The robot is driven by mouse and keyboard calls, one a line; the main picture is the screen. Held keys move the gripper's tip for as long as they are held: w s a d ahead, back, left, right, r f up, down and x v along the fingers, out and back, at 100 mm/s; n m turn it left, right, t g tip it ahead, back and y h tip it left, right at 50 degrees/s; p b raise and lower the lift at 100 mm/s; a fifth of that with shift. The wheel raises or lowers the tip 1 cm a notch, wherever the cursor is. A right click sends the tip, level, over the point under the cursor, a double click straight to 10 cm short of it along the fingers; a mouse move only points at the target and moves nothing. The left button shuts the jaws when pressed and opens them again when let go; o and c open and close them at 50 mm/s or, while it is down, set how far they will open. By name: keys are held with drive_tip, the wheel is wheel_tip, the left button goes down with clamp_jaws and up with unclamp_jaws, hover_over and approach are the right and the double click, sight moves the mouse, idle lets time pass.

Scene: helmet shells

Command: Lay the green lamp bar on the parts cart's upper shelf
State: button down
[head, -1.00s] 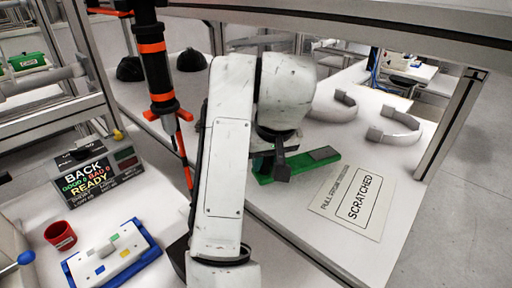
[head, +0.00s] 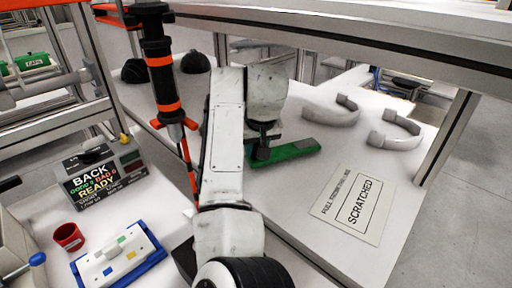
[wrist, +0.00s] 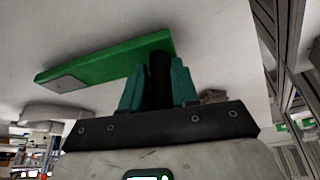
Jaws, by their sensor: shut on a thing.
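The green lamp bar (head: 292,151) shows over the white bench top in the head view, extending right from my gripper (head: 262,150). In the wrist view the lamp bar (wrist: 105,62) runs left from the fingers, with a grey patch at its far end. My gripper's teal fingers (wrist: 158,88) are closed around a dark upright piece that meets the bar's near end. I cannot tell how high the bar is above the bench. I cannot say for sure which rack is the parts cart.
A SCRATCHED sheet (head: 355,205) and pale curved parts (head: 396,130) lie on the bench (head: 290,215). An orange-black tool (head: 162,75) hangs left of my arm. A rail (head: 370,50) crosses above. At left stand a sign box (head: 98,178), red cup (head: 68,237) and blue-edged tray (head: 150,262).

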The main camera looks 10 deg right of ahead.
drive_tip(key=shift+f, duration=0.4)
drive_tip(key=c, duration=0.8)
unclamp_jaws()
drive_tip(key=shift+c, duration=0.2)
drive_tip(key=shift+r, duration=0.1)
drive_tip(key=v, duration=0.5)
drive_tip(key=shift+b, duration=0.35)
drive_tip(key=s, duration=1.2)
drive_tip(key=shift+d, duration=0.4)
